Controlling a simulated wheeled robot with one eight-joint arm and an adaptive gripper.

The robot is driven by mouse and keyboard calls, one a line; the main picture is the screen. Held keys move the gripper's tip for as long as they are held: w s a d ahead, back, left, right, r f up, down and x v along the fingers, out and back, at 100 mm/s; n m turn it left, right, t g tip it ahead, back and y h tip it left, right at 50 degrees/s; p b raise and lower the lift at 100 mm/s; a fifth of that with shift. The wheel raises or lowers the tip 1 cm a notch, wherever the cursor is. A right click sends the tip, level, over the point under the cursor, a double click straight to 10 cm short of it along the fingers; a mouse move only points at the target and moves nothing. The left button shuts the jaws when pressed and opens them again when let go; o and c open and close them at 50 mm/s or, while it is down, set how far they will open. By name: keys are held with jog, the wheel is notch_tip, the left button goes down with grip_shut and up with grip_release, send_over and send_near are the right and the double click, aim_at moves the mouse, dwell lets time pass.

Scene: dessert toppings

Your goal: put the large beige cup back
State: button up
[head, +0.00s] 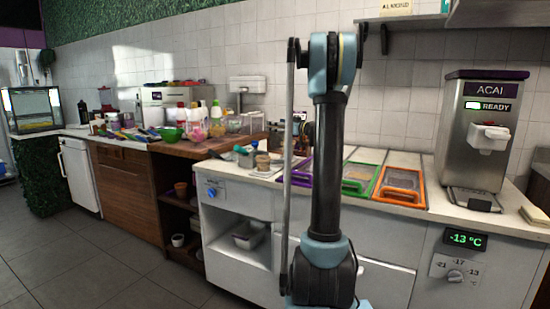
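A beige cup (262,164) stands upright on the counter, left of my arm and near the front edge. A smaller light brown item shows just above and behind it. Another brownish cup or pot (181,189) sits on the upper shelf under the wooden counter, and a whitish cup (178,240) sits on a lower shelf. I cannot tell their exact sizes. My arm stands upright in the middle of the view and hides what is behind it. Dark parts beside it may be my wrist or gripper; its fingers cannot be made out, nor whether it holds anything.
Topping bins with purple, green (358,177) and orange (401,187) frames line the counter right of the cup. The ACAI machine (484,130) stands at the right. Bottles and bowls, including a green bowl (170,134), crowd the wooden counter. The floor at left is clear.

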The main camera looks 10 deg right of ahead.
aim_at(282, 144)
notch_tip(282, 144, down, 4)
jog(key=shift+w, duration=0.1)
jog(key=shift+f, duration=2.35)
jog(key=o, duration=1.9)
jog(key=shift+s, duration=0.25)
jog(key=v, duration=1.1)
jog(key=shift+s+d, duration=0.3)
